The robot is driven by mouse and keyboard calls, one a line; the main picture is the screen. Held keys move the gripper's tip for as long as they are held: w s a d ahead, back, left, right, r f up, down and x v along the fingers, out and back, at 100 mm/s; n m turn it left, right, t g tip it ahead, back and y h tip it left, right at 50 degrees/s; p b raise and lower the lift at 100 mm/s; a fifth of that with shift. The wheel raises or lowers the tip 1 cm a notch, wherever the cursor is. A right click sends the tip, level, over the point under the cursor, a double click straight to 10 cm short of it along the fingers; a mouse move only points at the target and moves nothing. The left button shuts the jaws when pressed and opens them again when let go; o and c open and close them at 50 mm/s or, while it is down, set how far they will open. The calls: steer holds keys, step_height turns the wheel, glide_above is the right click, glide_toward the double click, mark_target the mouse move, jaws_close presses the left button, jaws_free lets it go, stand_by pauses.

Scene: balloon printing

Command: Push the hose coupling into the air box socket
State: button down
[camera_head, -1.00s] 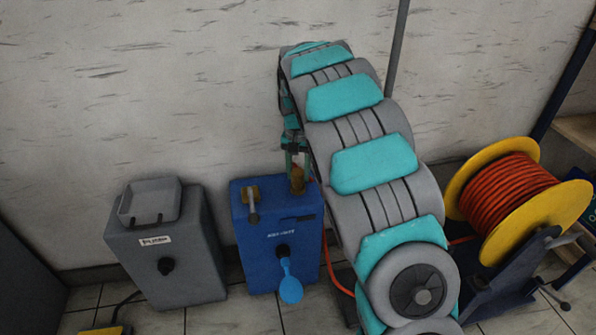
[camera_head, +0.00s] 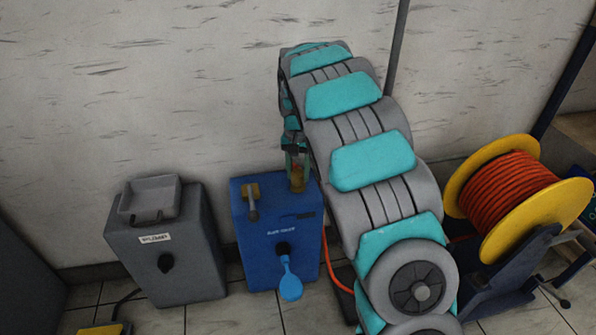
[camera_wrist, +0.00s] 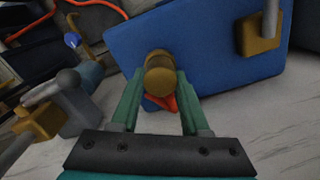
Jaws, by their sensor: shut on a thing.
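The blue air box (camera_head: 270,225) stands on the floor against the wall, with a blue balloon (camera_head: 290,287) hanging from its front nozzle. My gripper (camera_head: 297,172) is over the right part of the box's top. In the wrist view my gripper (camera_wrist: 160,100) has its green fingers on both sides of the brass hose coupling (camera_wrist: 159,75). The coupling is at the blue top of the air box (camera_wrist: 205,45). The socket is hidden under it, so I cannot tell how deep the coupling sits. A bit of orange hose (camera_wrist: 165,102) shows beside the coupling.
A brass valve with a grey lever (camera_head: 251,197) is on the box top, left of my gripper. A grey box (camera_head: 165,245) with a tray stands to the left. A yellow reel of orange hose (camera_head: 515,195) stands at the right.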

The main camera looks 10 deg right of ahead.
steer(key=shift+f, duration=0.1)
stand_by(0.3)
steer(key=shift+c, duration=1.6)
jaws_free()
step_height(320, 180, up, 8)
steer(key=shift+w+f, duration=0.1)
steer(key=shift+f, duration=0.15)
steer(key=shift+s+r, duration=0.3)
steer(key=s+d+r+n+p, duration=0.1)
steer(key=s+r, duration=0.2)
steer(key=s, duration=0.8)
steer(key=s+d+r+n, duration=0.1)
steer(key=s+r, duration=0.1)
steer(key=s, duration=0.9)
steer(key=s+a+f+n+g, duration=0.1)
steer(key=s+f, duration=0.1)
steer(key=s, duration=0.8)
steer(key=s+a+f+n+p, duration=0.1)
steer(key=s+f+n, duration=0.1)
steer(key=s, duration=0.9)
steer(key=shift+s+g, duration=0.25)
steer(key=shift+g, duration=0.15)
